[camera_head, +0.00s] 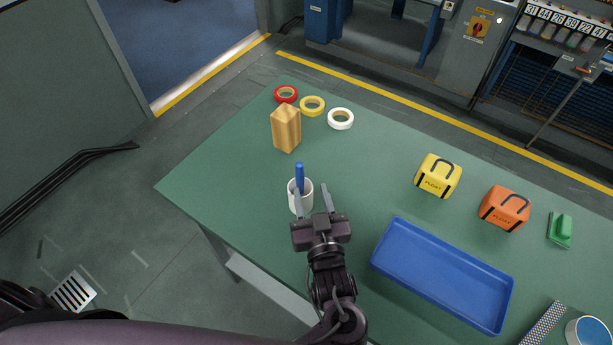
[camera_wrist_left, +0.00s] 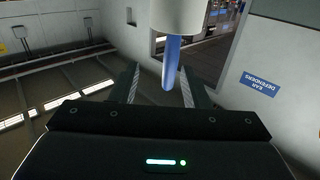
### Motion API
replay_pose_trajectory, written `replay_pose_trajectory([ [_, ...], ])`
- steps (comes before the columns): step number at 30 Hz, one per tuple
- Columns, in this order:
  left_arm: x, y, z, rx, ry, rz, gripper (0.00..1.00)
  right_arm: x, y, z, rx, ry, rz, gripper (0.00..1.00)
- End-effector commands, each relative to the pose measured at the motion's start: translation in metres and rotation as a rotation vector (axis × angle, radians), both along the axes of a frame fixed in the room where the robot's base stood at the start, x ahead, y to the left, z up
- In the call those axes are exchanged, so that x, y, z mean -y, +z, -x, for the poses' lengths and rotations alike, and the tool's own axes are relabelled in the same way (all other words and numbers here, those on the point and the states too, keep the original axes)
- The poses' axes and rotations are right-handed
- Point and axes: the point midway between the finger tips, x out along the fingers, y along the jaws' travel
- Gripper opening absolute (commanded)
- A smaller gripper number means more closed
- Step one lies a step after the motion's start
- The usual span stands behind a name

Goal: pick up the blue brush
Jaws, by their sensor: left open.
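The blue brush (camera_head: 299,174) stands upright in a white cup (camera_head: 307,203) near the left front edge of the green table. Only its blue handle shows above the rim; its lower part is hidden in the cup. My left gripper (camera_head: 311,189) is open, its fingers pointing at the cup and partly covering it. In the left wrist view the handle (camera_wrist_left: 171,65) hangs from the white cup (camera_wrist_left: 178,17) and shows between the two spread fingers (camera_wrist_left: 158,84); I see no contact. My right gripper is not in view.
A wooden block (camera_head: 286,129) stands behind the cup, with red, yellow and white tape rolls beyond. A blue tray (camera_head: 440,272) lies to the right. Yellow (camera_head: 437,178) and orange (camera_head: 504,209) floats and a green object (camera_head: 560,230) stand farther right. The table left of the cup is clear.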

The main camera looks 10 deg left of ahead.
Motion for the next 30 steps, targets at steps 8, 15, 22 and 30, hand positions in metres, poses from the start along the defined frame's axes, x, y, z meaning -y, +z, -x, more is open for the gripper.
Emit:
replay_pose_trajectory([
  [8,-0.02,0.009,-0.032,0.001,0.001,-0.003,0.42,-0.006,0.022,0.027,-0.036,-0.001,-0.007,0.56],
  [15,-0.032,0.005,-0.056,-0.003,0.0,0.001,0.42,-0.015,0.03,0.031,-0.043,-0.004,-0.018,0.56],
  [22,-0.033,0.003,-0.057,-0.003,0.0,0.003,0.42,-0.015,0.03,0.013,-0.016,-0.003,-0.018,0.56],
  [30,-0.033,0.003,-0.057,-0.003,0.0,0.003,0.09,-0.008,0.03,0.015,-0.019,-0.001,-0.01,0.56],
])
